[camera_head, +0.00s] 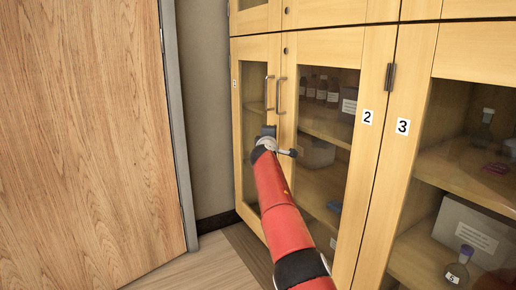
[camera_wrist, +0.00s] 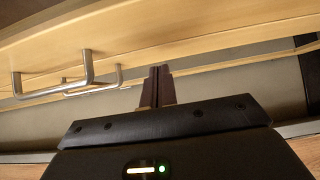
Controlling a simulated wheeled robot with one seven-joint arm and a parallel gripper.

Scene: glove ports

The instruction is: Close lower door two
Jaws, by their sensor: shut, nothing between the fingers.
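Lower door two (camera_head: 372,105) is a light wooden frame with a glass pane and a "2" label, hinged on its right side. Its metal handle (camera_head: 281,96) is on the left edge, beside the handle of lower door one (camera_head: 268,92). The door looks nearly in line with its neighbour; I cannot tell if a small gap is left. My gripper (camera_head: 268,130) is shut and empty, just below the two handles. In the wrist view my shut fingers (camera_wrist: 157,86) point at the wood edge, right of the nearer handle (camera_wrist: 52,90); contact is unclear.
Lower door three (camera_head: 402,160) is at the right, with bottles and a box behind glass. Upper doors (camera_head: 330,10) are above. A large wooden door (camera_head: 90,130) stands at the left. A strip of floor (camera_head: 190,265) is clear in front.

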